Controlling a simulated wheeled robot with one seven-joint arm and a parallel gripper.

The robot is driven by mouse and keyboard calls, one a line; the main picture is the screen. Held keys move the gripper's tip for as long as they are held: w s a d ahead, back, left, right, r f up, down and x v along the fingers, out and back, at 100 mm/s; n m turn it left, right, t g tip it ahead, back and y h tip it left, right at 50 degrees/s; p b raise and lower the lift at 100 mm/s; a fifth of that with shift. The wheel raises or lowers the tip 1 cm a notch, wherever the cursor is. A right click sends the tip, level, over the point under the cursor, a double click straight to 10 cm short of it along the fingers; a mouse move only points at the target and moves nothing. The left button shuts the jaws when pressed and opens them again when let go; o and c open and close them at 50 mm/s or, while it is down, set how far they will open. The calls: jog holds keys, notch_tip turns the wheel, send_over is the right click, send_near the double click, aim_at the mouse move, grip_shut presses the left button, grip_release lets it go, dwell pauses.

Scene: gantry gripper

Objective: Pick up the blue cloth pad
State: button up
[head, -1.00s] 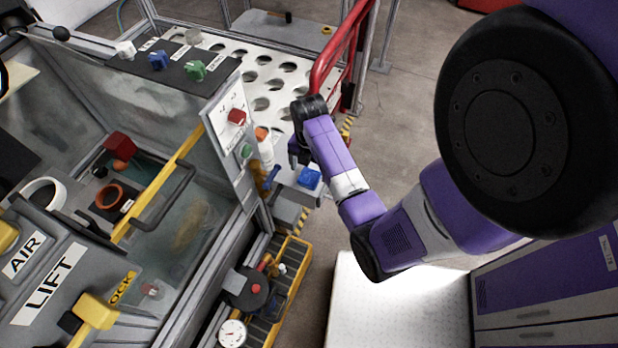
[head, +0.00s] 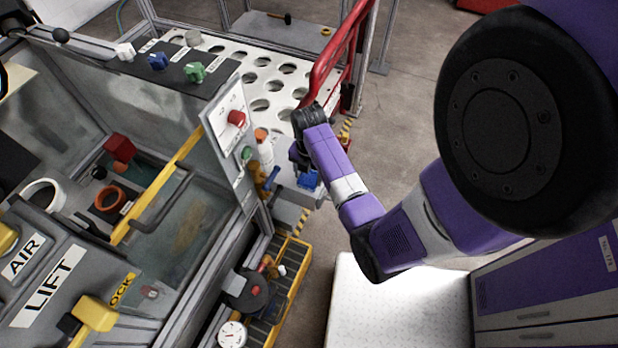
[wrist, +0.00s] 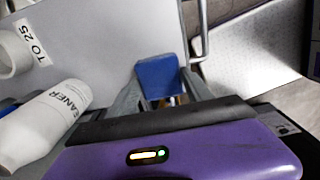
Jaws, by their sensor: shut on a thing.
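In the wrist view the blue cloth pad (wrist: 160,76) sits between the two grey fingers. My gripper (wrist: 161,88) is shut on the pad, with one finger at each side of it. In the head view my gripper (head: 302,166) partly hides the pad. I cannot tell whether the pad is clear of the surface.
A red rail (head: 334,58) rises behind my gripper. The grey control panel (head: 232,130) stands close on the left. A yellow tray (head: 291,270) is below.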

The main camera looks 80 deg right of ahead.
aim_at(309, 177)
notch_tip(309, 177, up, 20)
jog(key=p, duration=0.6)
jog(key=shift+p, duration=0.35)
